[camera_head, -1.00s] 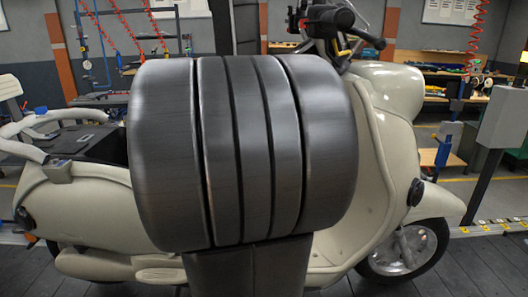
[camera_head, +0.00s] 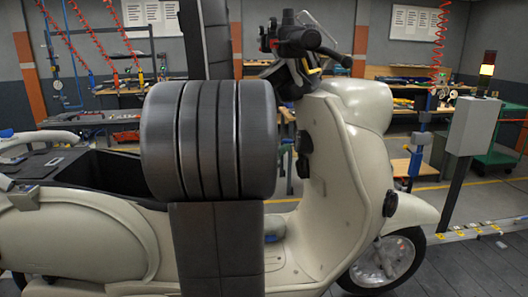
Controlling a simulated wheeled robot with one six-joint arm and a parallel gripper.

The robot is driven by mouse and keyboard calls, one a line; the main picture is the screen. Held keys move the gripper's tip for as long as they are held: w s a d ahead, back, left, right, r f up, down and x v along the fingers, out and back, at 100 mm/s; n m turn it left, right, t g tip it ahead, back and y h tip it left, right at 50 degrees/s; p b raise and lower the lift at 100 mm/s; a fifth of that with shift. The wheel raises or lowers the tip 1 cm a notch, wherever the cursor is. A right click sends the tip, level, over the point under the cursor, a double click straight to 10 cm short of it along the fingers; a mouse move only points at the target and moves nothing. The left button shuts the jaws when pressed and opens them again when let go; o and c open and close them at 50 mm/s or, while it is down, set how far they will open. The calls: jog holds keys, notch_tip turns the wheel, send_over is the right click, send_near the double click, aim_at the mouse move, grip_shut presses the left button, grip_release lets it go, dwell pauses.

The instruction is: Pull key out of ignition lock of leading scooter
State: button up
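A cream scooter (camera_head: 340,185) stands side-on across the picture, its front wheel (camera_head: 385,262) at the lower right. Its handlebar (camera_head: 300,40) is at the top middle. A dark round fitting (camera_head: 304,140) sits on the inner side of the front shield below the handlebar; I cannot tell whether it is the ignition lock. No key can be made out. My own dark arm links cover the middle of the scooter. My gripper is not in view.
A grey box on a post (camera_head: 473,126) with a signal lamp (camera_head: 488,64) stands right of the scooter. Workbenches with tools (camera_head: 390,100) line the back. A yellow-marked strip (camera_head: 485,230) runs along the floor at right. Open floor lies behind the front wheel.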

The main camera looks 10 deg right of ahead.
aim_at(292, 141)
jog(key=x, duration=0.3)
jog(key=shift+w+d, duration=0.15)
jog(key=c, duration=0.6)
jog(key=o, duration=0.3)
jog(key=shift+c, duration=1.3)
jog(key=shift+a, duration=0.5)
